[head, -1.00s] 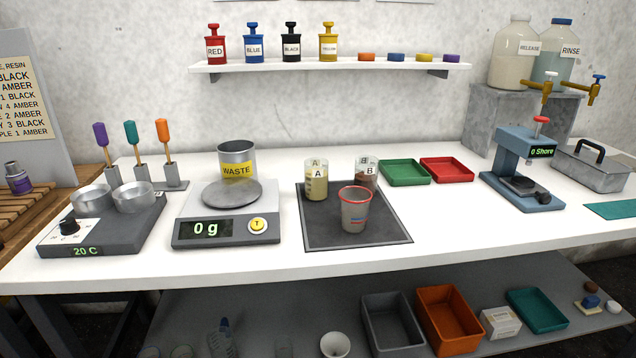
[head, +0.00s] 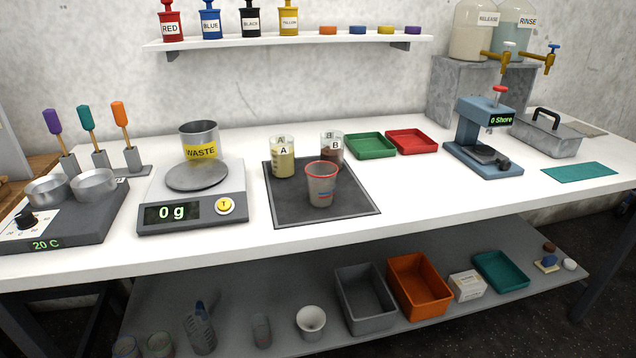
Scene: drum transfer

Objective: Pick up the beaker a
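Beaker A (head: 283,160) is a clear beaker labelled A with a yellowish content. It stands upright at the back left of the dark mat (head: 354,200). Beaker B (head: 332,151), with a brownish content, stands to its right at the back of the mat. A grey translucent cup (head: 321,187) with a red rim stands in front of them and hides part of beaker B. Neither of my grippers is in view.
A scale (head: 192,207) reading 0 g stands left of the mat, with a WASTE can (head: 200,139) behind its plate. Green (head: 370,146) and red (head: 411,142) trays lie right of the beakers. A blue press (head: 484,135) stands farther right. The table front is clear.

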